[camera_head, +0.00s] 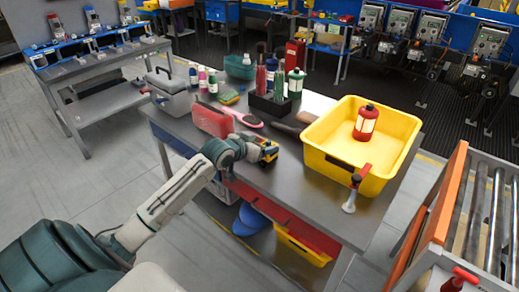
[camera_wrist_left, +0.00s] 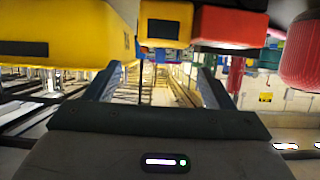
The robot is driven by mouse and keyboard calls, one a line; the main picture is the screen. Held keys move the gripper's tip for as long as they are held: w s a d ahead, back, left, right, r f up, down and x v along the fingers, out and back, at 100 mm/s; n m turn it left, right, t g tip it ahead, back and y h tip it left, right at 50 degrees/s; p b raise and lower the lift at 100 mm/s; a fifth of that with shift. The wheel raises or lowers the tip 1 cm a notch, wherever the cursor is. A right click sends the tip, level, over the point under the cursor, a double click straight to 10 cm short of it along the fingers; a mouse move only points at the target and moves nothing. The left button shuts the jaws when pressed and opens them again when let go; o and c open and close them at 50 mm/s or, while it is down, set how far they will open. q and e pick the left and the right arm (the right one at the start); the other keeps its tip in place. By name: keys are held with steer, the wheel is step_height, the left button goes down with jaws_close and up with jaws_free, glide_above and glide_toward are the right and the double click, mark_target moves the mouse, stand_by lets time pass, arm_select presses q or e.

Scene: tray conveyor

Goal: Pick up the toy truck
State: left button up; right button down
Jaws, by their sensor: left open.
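The toy truck appears as a small yellow body with dark parts (camera_head: 268,150) at the near edge of the grey table in the head view. In the left wrist view, its yellow part with a dark window (camera_wrist_left: 165,24) and a red part (camera_wrist_left: 229,26) show at the top, apparently upside down. My left gripper (camera_head: 250,149) is right beside the truck, partly hidden by my own wrist. In the wrist view its two blue fingers (camera_wrist_left: 158,78) are spread with nothing between them. I cannot tell whether they touch the truck. My right gripper is not in view.
A yellow tray (camera_head: 320,168) holding a red bottle (camera_head: 366,122) stands right of the truck. A red box (camera_head: 213,121), a pink brush (camera_head: 243,116) and a black caddy of bottles (camera_head: 270,106) stand behind and left. A roller conveyor (camera_head: 430,225) lies right.

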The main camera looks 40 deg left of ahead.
mark_target(267, 142)
arm_select(q)
steer(key=p+x, duration=0.1)
steer(key=x, duration=0.4)
steer(key=shift+f, duration=0.2)
steer(key=shift+s, duration=0.1)
steer(key=c, duration=1.5)
steer(key=shift+r, duration=0.1)
steer(key=shift+c, duration=0.5)
steer(key=shift+r, duration=0.1)
